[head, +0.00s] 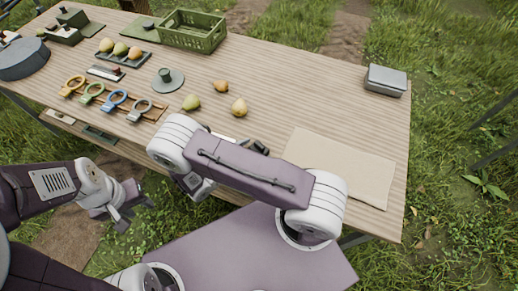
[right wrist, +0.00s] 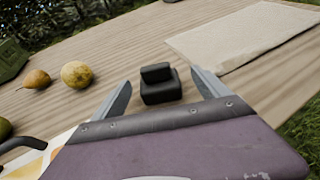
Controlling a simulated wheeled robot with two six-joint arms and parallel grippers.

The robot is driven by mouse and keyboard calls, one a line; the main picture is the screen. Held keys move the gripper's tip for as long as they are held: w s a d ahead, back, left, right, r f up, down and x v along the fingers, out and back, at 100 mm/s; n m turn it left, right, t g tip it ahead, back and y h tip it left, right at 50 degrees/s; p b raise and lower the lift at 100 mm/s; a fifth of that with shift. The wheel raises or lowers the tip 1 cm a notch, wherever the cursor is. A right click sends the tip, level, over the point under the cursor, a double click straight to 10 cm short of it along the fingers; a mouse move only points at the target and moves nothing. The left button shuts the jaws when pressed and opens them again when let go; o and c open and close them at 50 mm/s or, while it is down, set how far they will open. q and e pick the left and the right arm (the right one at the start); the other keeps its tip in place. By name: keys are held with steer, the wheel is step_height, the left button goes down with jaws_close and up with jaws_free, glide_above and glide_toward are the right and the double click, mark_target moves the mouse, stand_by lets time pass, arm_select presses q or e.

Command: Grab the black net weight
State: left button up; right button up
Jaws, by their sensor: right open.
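The black net weight (right wrist: 158,85) looks like a small block with a raised upper part. It stands on the wooden table between the spread fingers of my right gripper (right wrist: 161,77), with a gap on each side. The right gripper is open and holds nothing. In the head view my right arm hides most of this spot; a dark shape (head: 259,146) shows just past the arm, and I cannot tell whether it is the weight or the gripper. My left gripper (head: 134,212) hangs low beyond the table's front edge, with its fingers apart and empty.
A beige mat (head: 345,172) lies at the right of the table (head: 300,95). Loose pears (head: 239,107) lie behind my right arm. Coloured rings (head: 117,100), a grey disc (head: 178,86), a green crate (head: 193,32) and a grey box (head: 385,80) stand further off.

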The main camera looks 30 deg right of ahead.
mark_target(257, 147)
steer(key=x, duration=0.3)
steer(key=shift+w+d+f, duration=0.1)
steer(key=shift+w+f, duration=0.05)
steer(key=shift+w, duration=0.1)
steer(key=shift+s, duration=0.1)
steer(key=c, duration=0.5)
jaws_close()
steer(key=shift+r, duration=0.5)
steer(key=r, duration=0.2)
steer(key=s+r, duration=0.1)
steer(key=r, duration=0.1)
steer(key=shift+d, duration=0.25)
steer(key=s+d+r+p, duration=0.3)
steer(key=s+d+r, duration=0.2)
steer(key=s, duration=0.3)
steer(key=shift+s+d+r, duration=0.35)
steer(key=shift+s+r, duration=0.05)
steer(key=shift+r, duration=0.2)
